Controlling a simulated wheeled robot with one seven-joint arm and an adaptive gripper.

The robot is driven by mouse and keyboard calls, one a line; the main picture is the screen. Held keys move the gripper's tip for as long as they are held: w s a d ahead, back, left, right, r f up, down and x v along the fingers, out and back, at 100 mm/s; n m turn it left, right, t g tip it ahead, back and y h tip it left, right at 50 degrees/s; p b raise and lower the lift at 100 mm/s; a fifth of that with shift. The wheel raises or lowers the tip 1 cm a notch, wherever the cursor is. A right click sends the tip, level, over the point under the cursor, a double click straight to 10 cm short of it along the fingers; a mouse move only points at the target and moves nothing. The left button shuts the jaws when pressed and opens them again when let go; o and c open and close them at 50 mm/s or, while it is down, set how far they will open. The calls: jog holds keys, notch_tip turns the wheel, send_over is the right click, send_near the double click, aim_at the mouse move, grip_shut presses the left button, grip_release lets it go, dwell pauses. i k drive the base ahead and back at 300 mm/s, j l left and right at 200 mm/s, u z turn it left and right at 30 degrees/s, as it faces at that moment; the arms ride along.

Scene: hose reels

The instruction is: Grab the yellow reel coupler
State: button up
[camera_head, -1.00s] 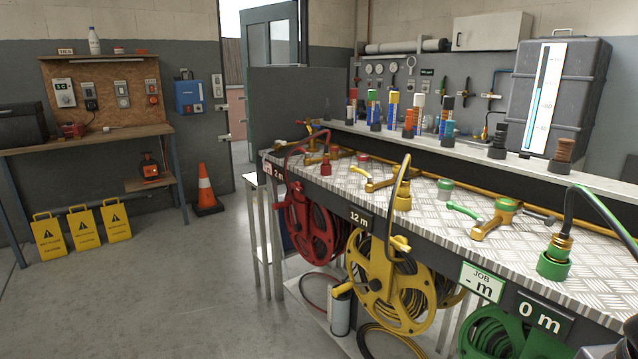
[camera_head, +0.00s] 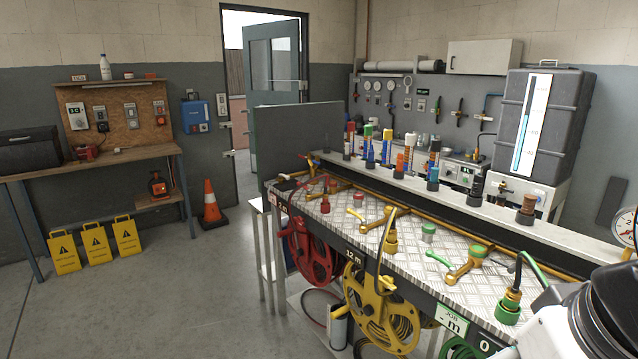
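The yellow reel coupler (camera_head: 391,241) stands upright on the patterned metal bench top (camera_head: 345,215), near its front edge. A dark hose rises from its top and arcs down toward the yellow reel (camera_head: 381,315), which hangs on the bench front below a "12 m" label. My arm (camera_head: 590,315), white and black, shows at the bottom right corner, well to the right of the yellow coupler. The fingers of my gripper are not visible.
A red coupler (camera_head: 325,203) and a green coupler (camera_head: 508,306) stand on the same bench top. Brass valves with handles, such as one (camera_head: 464,266), lie between them. A raised shelf with coloured cylinders runs behind. Floor is open at left.

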aim_at(392, 237)
jog(key=i+j, duration=0.2)
jog(key=i, duration=0.25)
jog(key=i+j+u, duration=0.1)
jog(key=i, duration=0.35)
jog(key=i+j, duration=0.2)
jog(key=i, duration=0.3)
jog(key=i+j+u, duration=0.1)
jog(key=i, duration=0.35)
